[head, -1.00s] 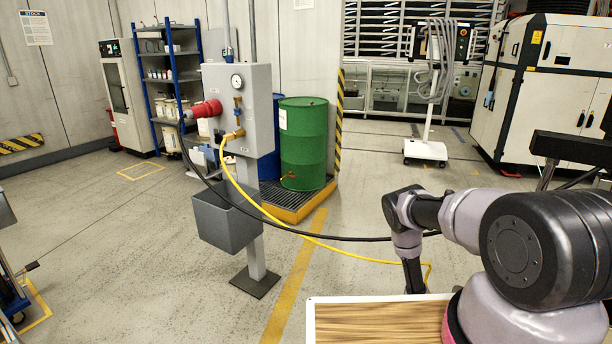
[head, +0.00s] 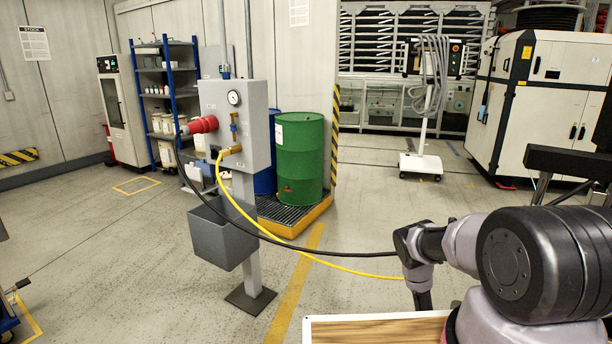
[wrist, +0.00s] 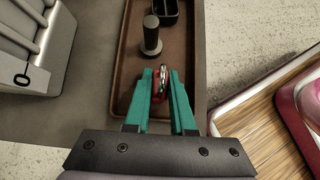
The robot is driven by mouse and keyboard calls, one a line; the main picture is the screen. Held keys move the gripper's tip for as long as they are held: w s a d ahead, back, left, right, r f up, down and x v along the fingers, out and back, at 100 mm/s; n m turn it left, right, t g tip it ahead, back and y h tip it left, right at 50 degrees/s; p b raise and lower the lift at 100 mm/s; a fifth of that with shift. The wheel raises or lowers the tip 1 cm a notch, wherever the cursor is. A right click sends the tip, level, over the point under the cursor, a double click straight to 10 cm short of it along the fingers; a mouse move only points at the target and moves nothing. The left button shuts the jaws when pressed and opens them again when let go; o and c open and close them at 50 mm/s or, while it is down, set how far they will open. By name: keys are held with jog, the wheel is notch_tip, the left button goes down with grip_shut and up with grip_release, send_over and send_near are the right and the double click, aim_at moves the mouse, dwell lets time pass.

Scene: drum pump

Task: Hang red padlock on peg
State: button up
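In the wrist view my gripper (wrist: 162,84) has two teal fingers set close together. Between their tips is the red padlock (wrist: 163,78), seen nearly edge-on, with a bright metal part. In the head view my arm bends downward at the right, and the gripper and padlock are out of sight. I cannot make out for certain the padlock's peg in the head view; a grey pump post (head: 238,120) stands left of centre.
Below my gripper lies a brown tray (wrist: 128,62) with a dark upright cylinder (wrist: 151,38) and a small black box (wrist: 166,8). A yellow hose (head: 330,265) and black cable run from the post toward my arm. A green drum (head: 300,160) stands behind.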

grip_shut()
jog(key=shift+r, duration=2.5)
